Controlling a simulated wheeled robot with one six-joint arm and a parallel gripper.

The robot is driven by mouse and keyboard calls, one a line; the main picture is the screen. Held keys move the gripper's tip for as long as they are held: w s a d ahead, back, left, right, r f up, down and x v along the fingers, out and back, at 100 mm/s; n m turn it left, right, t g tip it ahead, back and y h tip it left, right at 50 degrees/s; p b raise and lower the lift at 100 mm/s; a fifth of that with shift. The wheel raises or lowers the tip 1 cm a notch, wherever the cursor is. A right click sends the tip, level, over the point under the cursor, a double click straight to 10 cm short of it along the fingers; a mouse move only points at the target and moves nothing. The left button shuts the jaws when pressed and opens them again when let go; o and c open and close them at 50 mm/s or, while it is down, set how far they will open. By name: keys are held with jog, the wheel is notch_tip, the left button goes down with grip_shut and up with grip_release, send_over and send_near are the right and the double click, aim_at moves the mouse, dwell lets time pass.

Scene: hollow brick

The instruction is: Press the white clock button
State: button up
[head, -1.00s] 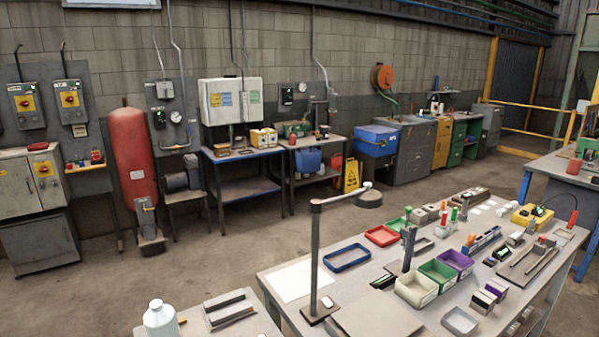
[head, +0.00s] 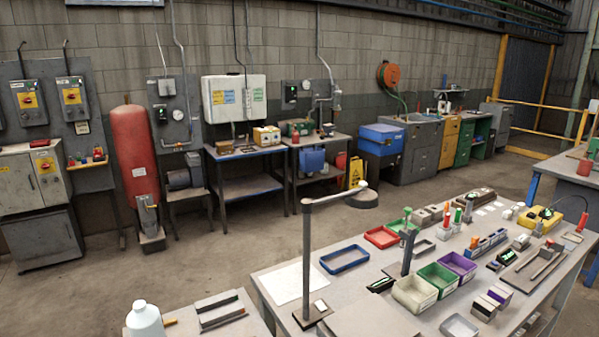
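I cannot make out a white clock button for certain in the head view. A small white piece (head: 321,304) lies on the dark base of a lamp-like stand (head: 306,255) at the near left corner of the workbench. It is too small to tell what it is. On the wall, a grey panel carries a small round dial (head: 178,115) and a white box (head: 164,88). My gripper is not in view.
The workbench (head: 370,281) at the lower right holds red, blue, green and purple trays, tools and a yellow device (head: 540,218). A white bottle (head: 144,320) stands at the lower left. A red tank (head: 135,160) stands by the wall. The middle floor is clear.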

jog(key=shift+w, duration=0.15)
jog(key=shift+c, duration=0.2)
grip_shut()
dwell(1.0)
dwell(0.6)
